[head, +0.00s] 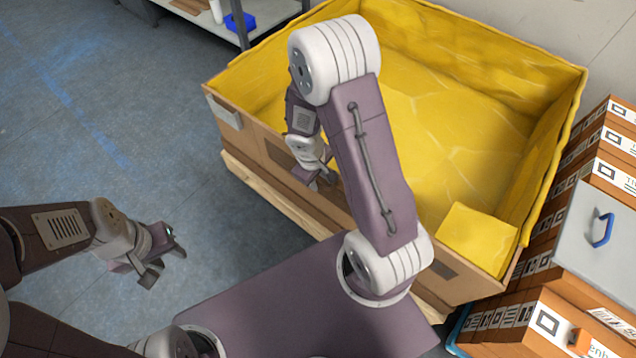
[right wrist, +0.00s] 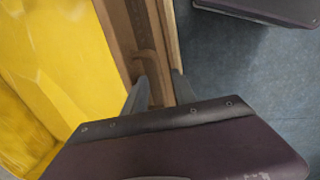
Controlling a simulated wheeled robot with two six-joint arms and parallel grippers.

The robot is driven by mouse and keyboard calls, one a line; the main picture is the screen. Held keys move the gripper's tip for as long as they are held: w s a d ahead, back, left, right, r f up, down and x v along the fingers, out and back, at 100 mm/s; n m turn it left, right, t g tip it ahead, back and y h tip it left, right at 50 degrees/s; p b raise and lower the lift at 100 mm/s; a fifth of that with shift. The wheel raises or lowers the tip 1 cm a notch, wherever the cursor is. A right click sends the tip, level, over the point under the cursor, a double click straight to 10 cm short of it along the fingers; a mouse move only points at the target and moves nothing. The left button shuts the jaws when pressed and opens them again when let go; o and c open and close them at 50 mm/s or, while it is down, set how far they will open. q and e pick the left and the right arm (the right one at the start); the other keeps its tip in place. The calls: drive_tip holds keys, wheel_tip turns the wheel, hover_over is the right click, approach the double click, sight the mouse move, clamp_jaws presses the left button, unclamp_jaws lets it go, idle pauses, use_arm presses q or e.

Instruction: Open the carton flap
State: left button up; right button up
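The carton (head: 245,140) is a large brown box with a yellow lining, standing on a wooden pallet. Its near wall has darker brown patches; I cannot tell where the flap's edges run. My right gripper (head: 322,182) points down at this near wall, partly hidden by my right arm. In the right wrist view the two fingers (right wrist: 160,90) are apart, with the brown carton wall (right wrist: 122,35) and a thin curved brown edge (right wrist: 150,65) beyond and between them. Contact cannot be told. My left gripper (head: 165,262) is open and empty over the floor, away from the carton.
Several stacked brown boxes (head: 612,140) and a grey drawer front with a blue handle (head: 602,230) stand at the right. A shelf stands at the top. The blue-grey floor at left is clear.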

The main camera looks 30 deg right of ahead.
drive_tip(key=shift+f, duration=0.1)
clamp_jaws()
idle(1.4)
